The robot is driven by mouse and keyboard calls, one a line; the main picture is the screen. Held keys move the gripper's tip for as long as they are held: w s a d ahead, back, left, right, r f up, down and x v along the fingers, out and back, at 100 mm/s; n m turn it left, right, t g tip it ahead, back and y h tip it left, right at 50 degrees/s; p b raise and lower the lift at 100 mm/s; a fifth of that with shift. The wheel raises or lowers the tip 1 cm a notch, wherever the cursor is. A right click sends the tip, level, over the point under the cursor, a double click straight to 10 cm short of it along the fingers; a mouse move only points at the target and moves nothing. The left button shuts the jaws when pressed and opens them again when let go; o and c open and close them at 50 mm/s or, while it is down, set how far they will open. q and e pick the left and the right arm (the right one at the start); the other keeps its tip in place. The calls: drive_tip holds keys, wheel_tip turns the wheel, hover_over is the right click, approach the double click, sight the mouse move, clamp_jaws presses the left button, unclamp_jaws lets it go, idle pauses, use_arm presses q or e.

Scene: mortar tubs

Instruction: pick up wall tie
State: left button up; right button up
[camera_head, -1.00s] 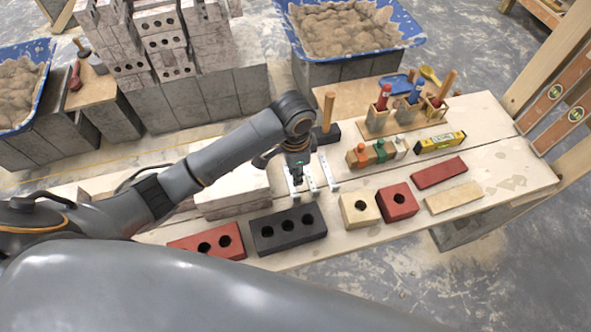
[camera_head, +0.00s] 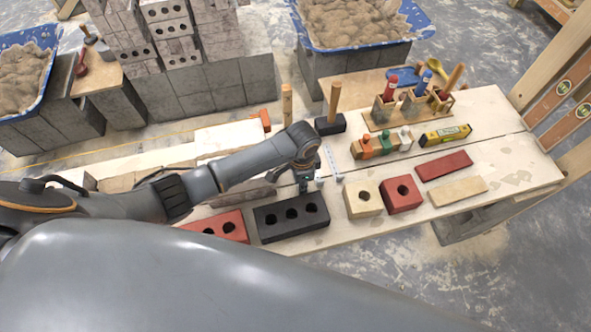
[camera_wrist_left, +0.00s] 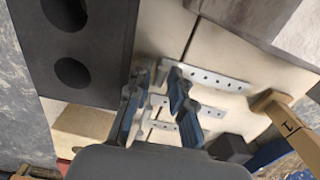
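Several wall ties, flat pale metal strips with rows of holes, lie side by side on the wooden bench. In the left wrist view one wall tie (camera_wrist_left: 222,82) is nearest the fingertips, and another wall tie (camera_wrist_left: 205,109) lies partly behind a finger. In the head view a wall tie (camera_head: 332,163) shows just right of my left gripper (camera_head: 304,187), which hides the others. In the wrist view my left gripper (camera_wrist_left: 156,80) has its blue fingers apart, pointing down over the tie ends, with nothing clamped between them. My right gripper is not in view.
A wood-handled tool (camera_head: 332,108) and a wooden rack (camera_head: 407,107) are behind.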

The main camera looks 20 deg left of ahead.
use_arm(q)
drive_tip(key=shift+f, duration=0.45)
drive_tip(key=shift+c, duration=0.2)
clamp_jaws()
